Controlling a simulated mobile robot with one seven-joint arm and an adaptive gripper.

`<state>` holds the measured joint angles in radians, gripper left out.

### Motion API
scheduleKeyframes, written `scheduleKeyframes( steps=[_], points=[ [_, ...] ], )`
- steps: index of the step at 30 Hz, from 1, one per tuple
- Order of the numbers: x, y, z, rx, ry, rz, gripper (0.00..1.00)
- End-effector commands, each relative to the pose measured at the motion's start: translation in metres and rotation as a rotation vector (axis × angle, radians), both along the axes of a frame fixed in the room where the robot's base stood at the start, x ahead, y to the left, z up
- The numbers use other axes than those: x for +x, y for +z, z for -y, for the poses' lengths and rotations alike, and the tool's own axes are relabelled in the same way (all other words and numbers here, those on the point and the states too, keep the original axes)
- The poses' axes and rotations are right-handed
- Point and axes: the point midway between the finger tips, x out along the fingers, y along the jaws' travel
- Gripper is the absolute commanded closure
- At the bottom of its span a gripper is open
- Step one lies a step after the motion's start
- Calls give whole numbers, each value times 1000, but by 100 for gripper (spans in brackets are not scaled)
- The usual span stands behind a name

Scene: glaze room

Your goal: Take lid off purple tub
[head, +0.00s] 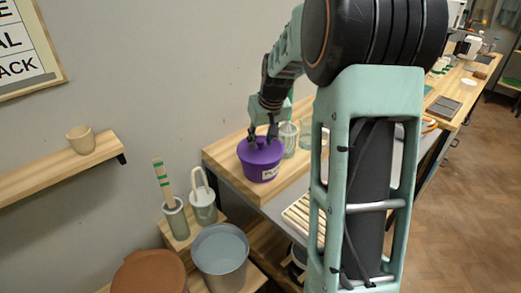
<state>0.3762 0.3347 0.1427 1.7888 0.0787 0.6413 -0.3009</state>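The purple tub (262,170) stands on the wooden bench near its left end, with a white label on its front. Its purple lid (259,151) is on top of the tub. My gripper (262,142) points down over the lid from above, with its two dark fingertips apart and at the lid's top. A knob between the fingers cannot be made out, so whether they grip the lid is unclear.
Glass jars (288,139) stand just right of and behind the tub, close to my gripper. Below the bench's left end are a grey bucket (220,258), a brown round lid (149,272) and two grey-green pots with tools. A wall shelf holds a cup (80,139).

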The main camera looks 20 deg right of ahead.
Motion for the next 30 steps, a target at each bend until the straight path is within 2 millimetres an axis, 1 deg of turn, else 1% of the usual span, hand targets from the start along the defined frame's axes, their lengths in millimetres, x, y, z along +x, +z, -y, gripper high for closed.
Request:
scheduleKeyframes(
  steps=[1,6,8,16,20,23,28,30],
  points=[
    [0,0,0,0,0,0,75],
    [0,0,0,0,0,0,94],
    [0,0,0,0,0,0,100],
    [0,1,0,0,0,1,100],
    [0,7,0,-1,0,1,100],
    [0,15,0,-1,0,2,100],
    [0,39,0,-1,0,2,100],
    [-10,55,-10,-2,3,4,100]
  ],
)
